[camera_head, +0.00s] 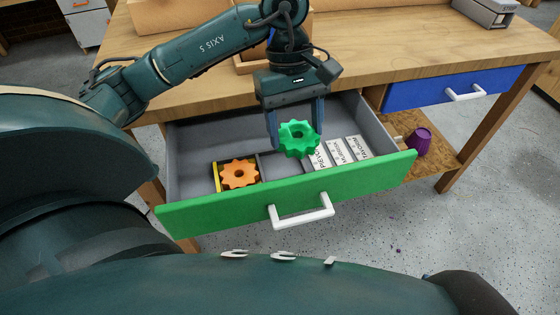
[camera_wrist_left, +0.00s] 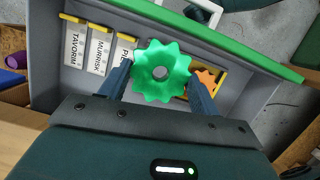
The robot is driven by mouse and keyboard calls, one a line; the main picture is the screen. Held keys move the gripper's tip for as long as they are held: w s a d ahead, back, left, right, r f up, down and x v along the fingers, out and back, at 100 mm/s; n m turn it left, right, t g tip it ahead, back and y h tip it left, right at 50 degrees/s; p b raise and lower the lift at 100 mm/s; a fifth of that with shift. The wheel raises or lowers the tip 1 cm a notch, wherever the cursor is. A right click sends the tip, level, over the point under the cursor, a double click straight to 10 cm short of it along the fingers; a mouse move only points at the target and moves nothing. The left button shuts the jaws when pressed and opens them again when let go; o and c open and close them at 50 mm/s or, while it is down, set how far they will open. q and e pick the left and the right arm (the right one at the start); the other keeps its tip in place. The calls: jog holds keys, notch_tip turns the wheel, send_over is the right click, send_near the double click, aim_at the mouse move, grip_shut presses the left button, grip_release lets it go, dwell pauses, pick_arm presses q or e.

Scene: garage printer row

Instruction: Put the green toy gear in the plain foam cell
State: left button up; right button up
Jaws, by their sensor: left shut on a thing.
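The green toy gear (camera_head: 298,139) is between the fingers of my left gripper (camera_head: 296,132), held above the open drawer. It also shows in the left wrist view (camera_wrist_left: 161,71), between both fingertips. The drawer (camera_head: 190,221) has a green front and a grey inside. An orange gear (camera_head: 239,174) sits in a yellow-edged cell at its left. Beside it is a plain grey cell (camera_head: 280,166), just below and left of the held gear in the head view and partly covered by it. In the wrist view the held gear hides most of this part.
White labelled boxes (camera_head: 348,150) lie in the drawer right of the plain cell. A purple cup (camera_head: 420,141) lies on the lower shelf. The wooden bench top (camera_head: 390,45) is behind.

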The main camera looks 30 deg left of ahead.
pick_arm(q)
jog(key=n, duration=0.1)
jog(key=a+n+t, duration=0.1)
jog(key=n, duration=0.3)
jog(key=shift+s+a+f+h, duration=0.1)
jog(key=shift+s+a+h, duration=0.2)
jog(key=shift+a, duration=0.1)
jog(key=f+n, duration=0.2)
jog(key=f, duration=0.1)
jog(key=a+f+n+t+b, duration=0.1)
jog(key=f+n, duration=0.1)
jog(key=shift+a+f+t, duration=0.15)
jog(key=shift+f+t, duration=0.15)
jog(key=shift+f, duration=0.6)
notch_tip(320, 180, down, 3)
jog(key=shift+f+b, duration=0.15)
jog(key=shift+b, duration=0.25)
pick_arm(e)
jog(key=shift+w+a+f+n+t, duration=0.1)
jog(key=shift+w+f+n+t, duration=0.2)
jog(key=shift+f, duration=0.05)
